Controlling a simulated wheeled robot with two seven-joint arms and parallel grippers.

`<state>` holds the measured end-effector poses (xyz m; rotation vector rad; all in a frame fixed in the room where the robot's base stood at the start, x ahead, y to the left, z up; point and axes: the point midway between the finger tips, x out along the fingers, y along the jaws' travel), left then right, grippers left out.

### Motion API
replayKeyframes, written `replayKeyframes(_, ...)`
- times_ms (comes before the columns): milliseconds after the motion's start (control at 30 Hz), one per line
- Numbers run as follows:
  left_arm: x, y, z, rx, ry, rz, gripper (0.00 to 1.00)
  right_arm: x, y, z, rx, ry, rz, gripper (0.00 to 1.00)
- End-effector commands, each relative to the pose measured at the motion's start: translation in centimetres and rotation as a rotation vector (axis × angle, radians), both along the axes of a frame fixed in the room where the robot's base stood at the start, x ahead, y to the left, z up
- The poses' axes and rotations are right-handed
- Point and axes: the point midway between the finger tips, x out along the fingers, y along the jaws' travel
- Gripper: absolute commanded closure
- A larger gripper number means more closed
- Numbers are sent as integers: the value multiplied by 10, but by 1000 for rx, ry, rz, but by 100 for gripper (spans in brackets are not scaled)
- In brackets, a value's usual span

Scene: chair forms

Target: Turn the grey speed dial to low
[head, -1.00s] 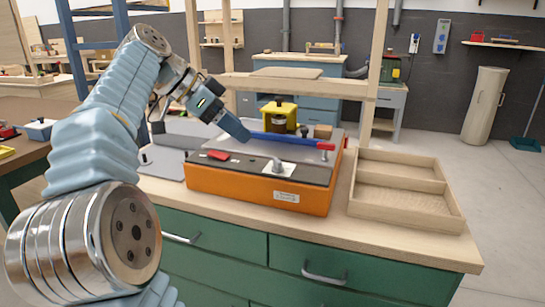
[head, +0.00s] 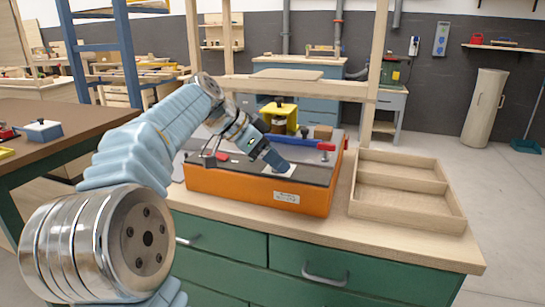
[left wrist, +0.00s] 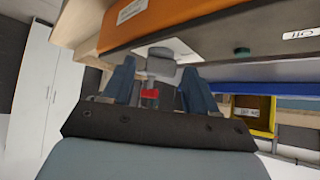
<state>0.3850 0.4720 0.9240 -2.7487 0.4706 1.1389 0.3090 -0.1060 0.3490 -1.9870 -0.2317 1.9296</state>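The grey speed dial (left wrist: 164,68) sits on a white plate (left wrist: 174,46) on the dark top of the orange machine (head: 258,191). My left gripper (head: 282,166) points down at this plate in the head view and hides the dial there. In the left wrist view its two blue fingers (left wrist: 159,70) are apart, with the dial between them. I cannot tell whether either finger touches the dial. My right gripper is in neither view.
A red piece (head: 226,157) lies on the machine top, left of my gripper. An empty wooden tray (head: 405,203) stands to the right.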

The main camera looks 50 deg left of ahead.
Motion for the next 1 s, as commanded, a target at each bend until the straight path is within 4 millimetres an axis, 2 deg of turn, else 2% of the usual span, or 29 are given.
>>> replayKeyframes(33,0,0,0,0,0,0,51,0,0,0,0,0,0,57)
replayKeyframes(300,0,0,0,0,0,0,92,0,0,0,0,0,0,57)
replayKeyframes(333,0,0,0,0,0,0,94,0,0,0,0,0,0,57)
replayKeyframes(600,-1,-2,-3,3,-3,135,94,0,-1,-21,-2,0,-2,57)
replayKeyframes(967,-1,-2,1,0,-1,177,94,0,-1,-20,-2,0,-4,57)
replayKeyframes(1000,-1,-2,1,0,-1,177,58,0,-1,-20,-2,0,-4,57)
